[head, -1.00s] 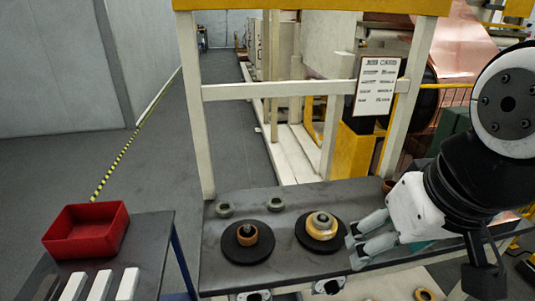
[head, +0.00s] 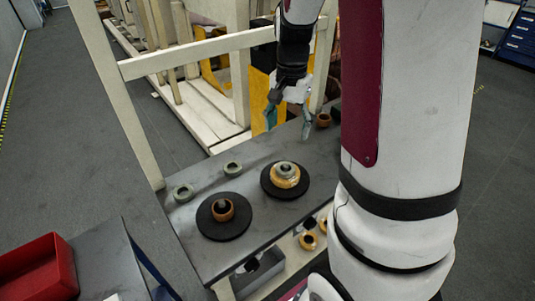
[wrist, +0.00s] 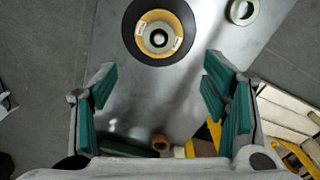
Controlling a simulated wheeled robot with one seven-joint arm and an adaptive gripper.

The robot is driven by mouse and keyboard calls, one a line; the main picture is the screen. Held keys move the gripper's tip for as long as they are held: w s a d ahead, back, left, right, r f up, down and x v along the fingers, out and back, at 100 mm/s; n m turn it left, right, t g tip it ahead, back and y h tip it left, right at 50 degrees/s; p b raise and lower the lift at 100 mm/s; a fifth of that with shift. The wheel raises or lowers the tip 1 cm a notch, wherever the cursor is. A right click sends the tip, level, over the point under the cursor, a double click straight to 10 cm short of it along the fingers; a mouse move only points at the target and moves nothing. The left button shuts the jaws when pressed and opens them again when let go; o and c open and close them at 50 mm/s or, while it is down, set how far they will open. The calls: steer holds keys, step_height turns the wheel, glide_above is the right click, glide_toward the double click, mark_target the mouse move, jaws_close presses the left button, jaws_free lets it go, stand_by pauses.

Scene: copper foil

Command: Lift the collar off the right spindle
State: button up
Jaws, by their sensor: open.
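The right spindle (head: 286,167) stands on a black round base (head: 270,188) on the grey bench. A golden collar (head: 285,181) sits around it, with a paler ring inside or on top of it. The collar shows in the wrist view (wrist: 145,21) at the top centre, with two small white labels. My gripper (head: 288,118) is open and empty, fingers pointing down, beyond the collar in the head view. In the wrist view the gripper's teal-padded fingers (wrist: 158,88) are wide apart. The collar lies ahead of them, not between them.
The left spindle (head: 222,204) carries a brown ring on its own black disc. Two grey-green rings (head: 184,192) (head: 233,168) lie along the bench's far-left edge. A small brown ring (head: 323,120) stands at the far end. A cream frame post (head: 120,100) rises at the bench's edge.

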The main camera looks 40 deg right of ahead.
mark_target(286, 165)
step_height(286, 165, down, 14)
steer(key=shift+d+r, duration=0.1)
stand_by(0.5)
steer(key=shift+c, duration=0.3)
steer(key=c, duration=1.4)
